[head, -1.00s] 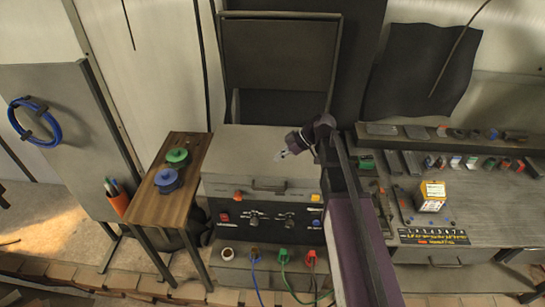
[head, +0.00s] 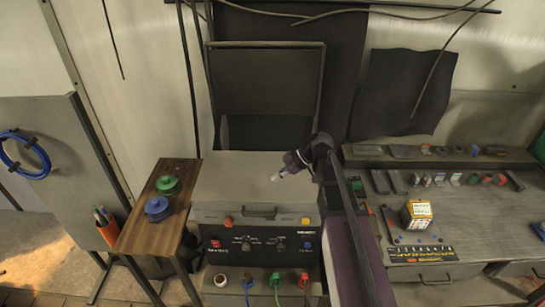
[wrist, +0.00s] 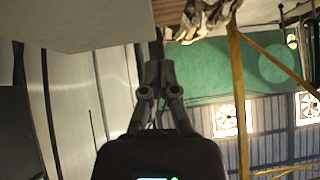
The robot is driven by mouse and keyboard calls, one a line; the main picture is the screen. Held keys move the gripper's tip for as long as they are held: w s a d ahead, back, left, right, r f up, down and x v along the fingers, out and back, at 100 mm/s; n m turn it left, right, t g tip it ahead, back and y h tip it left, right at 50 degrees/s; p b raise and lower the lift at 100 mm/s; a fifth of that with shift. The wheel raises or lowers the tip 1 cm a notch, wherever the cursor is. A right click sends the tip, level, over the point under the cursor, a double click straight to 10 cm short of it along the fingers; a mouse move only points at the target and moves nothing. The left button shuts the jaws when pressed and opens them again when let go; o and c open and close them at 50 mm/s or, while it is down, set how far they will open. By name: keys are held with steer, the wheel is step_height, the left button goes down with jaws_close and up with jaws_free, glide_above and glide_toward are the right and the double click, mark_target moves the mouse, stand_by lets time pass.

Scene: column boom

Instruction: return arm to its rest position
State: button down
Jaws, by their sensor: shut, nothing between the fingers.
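My gripper (head: 278,176) is in front of the grey cabinet (head: 250,180), over its top as seen in the head view. My arm comes in from the lower right and bends at a dark purple joint. In the wrist view my gripper (wrist: 157,75) points up the picture with its fingers together. The fingers are shut and hold nothing. Whether my gripper touches the cabinet top cannot be told from the head view.
A wooden side table (head: 150,228) with a green spool (head: 168,184) and a blue spool (head: 158,208) stands left of the cabinet. A workbench (head: 470,215) with tools and a small yellow-white box (head: 416,213) is at the right. Dark cables hang above.

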steer(key=s+d+f+m+h+b, duration=0.4)
steer(key=s+f+m, duration=0.3)
steer(key=m, duration=0.1)
steer(key=s+d+f+m+h+b, duration=0.4)
steer(key=s+f+m+h, duration=0.1)
steer(key=s+f+m, duration=0.2)
steer(key=shift+s+d+m, duration=0.4)
steer(key=shift+s+m, duration=0.05)
steer(key=shift+m, duration=0.15)
stand_by(0.8)
